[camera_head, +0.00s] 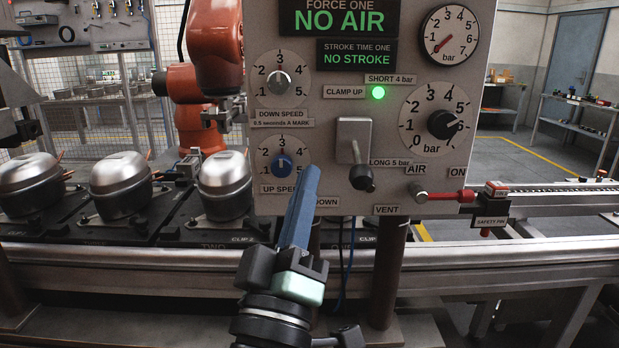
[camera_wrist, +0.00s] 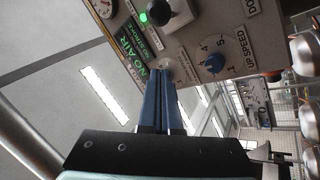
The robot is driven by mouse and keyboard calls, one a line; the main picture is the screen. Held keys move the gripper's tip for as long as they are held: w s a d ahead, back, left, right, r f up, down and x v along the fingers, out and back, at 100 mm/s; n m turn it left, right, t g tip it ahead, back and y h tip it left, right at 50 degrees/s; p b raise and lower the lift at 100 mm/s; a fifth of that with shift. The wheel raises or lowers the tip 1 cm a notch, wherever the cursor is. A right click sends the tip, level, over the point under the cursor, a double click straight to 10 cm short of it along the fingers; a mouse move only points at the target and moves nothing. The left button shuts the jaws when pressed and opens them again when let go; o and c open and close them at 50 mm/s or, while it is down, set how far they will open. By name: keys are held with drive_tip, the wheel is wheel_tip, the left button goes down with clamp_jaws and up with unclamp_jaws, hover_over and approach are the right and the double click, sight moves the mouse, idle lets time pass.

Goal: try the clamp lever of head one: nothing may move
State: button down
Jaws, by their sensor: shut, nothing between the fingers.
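The clamp lever (camera_head: 361,177) has a black round knob. It hangs down and toward the camera from a grey plate (camera_head: 353,140) on the control panel (camera_head: 390,190). The label CLAMP UP is above it and DOWN is below left. A green lamp (camera_head: 378,93) is lit beside CLAMP UP. In the wrist view the lever's black knob (camera_wrist: 157,12) is near the top edge, next to the lit lamp (camera_wrist: 143,17). My gripper (camera_head: 312,170) has its blue fingers together, empty, pointing up left of the lever and apart from it in the picture. The fingers also show in the wrist view (camera_wrist: 158,73).
The displays (camera_head: 338,22) read NO AIR and NO STROKE. The red air handle (camera_head: 450,195) points right toward ON, beside a SAFETY PIN tag (camera_head: 490,222). The blue UP SPEED knob (camera_head: 283,164) is close by the fingers. Steel compressors (camera_head: 122,183) stand on the left conveyor.

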drive_tip(key=b+v, duration=0.2)
drive_tip(key=v, duration=0.7)
drive_tip(key=shift+d+b, duration=0.25)
drive_tip(key=shift+b, duration=0.15)
drive_tip(key=shift+s+r, duration=0.15)
drive_tip(key=s+r+m+t+y+p, duration=0.1)
drive_tip(key=r+m+p, duration=0.1)
drive_tip(key=r+p, duration=0.6)
drive_tip(key=s+d+r+m+t+y+p, duration=0.1)
drive_tip(key=r+p, duration=0.7)
drive_tip(key=r, duration=1.2)
drive_tip(key=s+r+m+t+y+p, duration=0.1)
drive_tip(key=s+r+m+y+p, duration=0.1)
drive_tip(key=r+p, duration=0.6)
wheel_tip(320, 180, up, 7)
drive_tip(key=shift+d+f+m+t+y, duration=0.1)
drive_tip(key=shift+d+m+t+y, duration=0.25)
drive_tip(key=shift+m+y, duration=0.45)
